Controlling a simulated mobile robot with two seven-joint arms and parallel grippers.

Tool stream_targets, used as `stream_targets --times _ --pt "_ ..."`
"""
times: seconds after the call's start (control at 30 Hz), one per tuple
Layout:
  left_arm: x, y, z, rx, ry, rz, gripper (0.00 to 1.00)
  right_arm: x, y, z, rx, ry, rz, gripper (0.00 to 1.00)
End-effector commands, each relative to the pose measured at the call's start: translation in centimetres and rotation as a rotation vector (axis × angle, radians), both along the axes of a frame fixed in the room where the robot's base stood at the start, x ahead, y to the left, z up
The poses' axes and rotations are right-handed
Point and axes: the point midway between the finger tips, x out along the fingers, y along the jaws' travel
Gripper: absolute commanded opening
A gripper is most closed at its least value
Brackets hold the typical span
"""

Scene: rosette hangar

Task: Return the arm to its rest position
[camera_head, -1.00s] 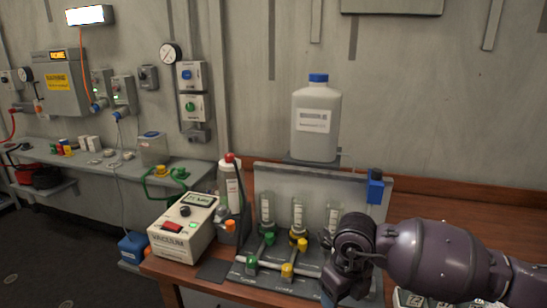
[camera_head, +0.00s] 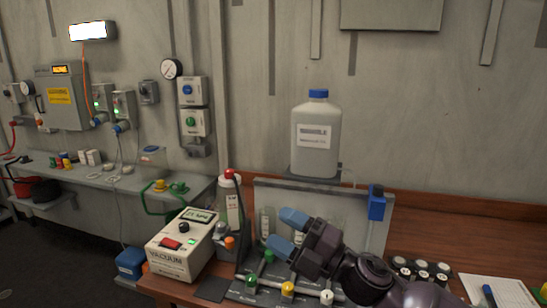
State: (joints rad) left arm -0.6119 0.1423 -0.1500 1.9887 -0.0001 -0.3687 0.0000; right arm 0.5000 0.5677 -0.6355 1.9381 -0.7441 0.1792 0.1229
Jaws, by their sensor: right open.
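My right gripper (camera_head: 288,232) is open and empty, its two blue-tipped fingers spread and pointing left. It is in front of the upright panel (camera_head: 346,208) of the bench rig and covers part of the glass tubes there. Below the gripper are the rig's valves with a green knob (camera_head: 252,281), a yellow knob (camera_head: 288,289) and a white knob (camera_head: 326,297). My right arm comes in from the bottom right. My left gripper is not in view.
A vacuum unit (camera_head: 181,245) and a red-capped bottle (camera_head: 231,204) stand left of the rig. A blue-capped jug (camera_head: 316,137) stands behind it. Several dark-capped vials (camera_head: 421,271) and a paper sheet (camera_head: 500,291) with a pen lie right on the wooden bench (camera_head: 450,240).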

Motion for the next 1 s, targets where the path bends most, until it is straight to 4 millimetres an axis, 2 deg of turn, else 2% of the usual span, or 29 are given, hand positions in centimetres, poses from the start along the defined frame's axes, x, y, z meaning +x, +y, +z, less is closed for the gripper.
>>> stream_targets --times 0.1,0.23,0.37,0.47,0.6,0.67,0.8,1.0 --pt "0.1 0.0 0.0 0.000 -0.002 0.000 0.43 1.7 -3.6 -2.4 0.176 0.221 -0.164 0.61" --pt "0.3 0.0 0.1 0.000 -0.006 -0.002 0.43 2.6 -7.6 -6.5 0.323 0.455 -0.319 0.61" --pt "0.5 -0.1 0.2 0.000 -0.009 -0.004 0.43 2.1 -11.4 -11.4 0.444 0.678 -0.453 0.61" --pt "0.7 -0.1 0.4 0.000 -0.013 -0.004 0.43 0.8 -14.1 -15.5 0.529 0.840 -0.542 0.61" --pt "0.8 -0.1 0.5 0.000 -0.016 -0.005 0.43 -2.2 -17.5 -21.2 0.641 1.041 -0.648 0.61" --pt "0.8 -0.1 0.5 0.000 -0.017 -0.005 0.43 -3.8 -18.8 -23.4 0.689 1.112 -0.690 0.61" --pt "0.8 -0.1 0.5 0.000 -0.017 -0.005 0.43 -8.2 -21.6 -28.0 0.789 1.238 -0.778 0.61" --pt "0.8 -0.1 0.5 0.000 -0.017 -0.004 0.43 -15.3 -24.8 -33.6 0.863 1.351 -0.929 0.61"
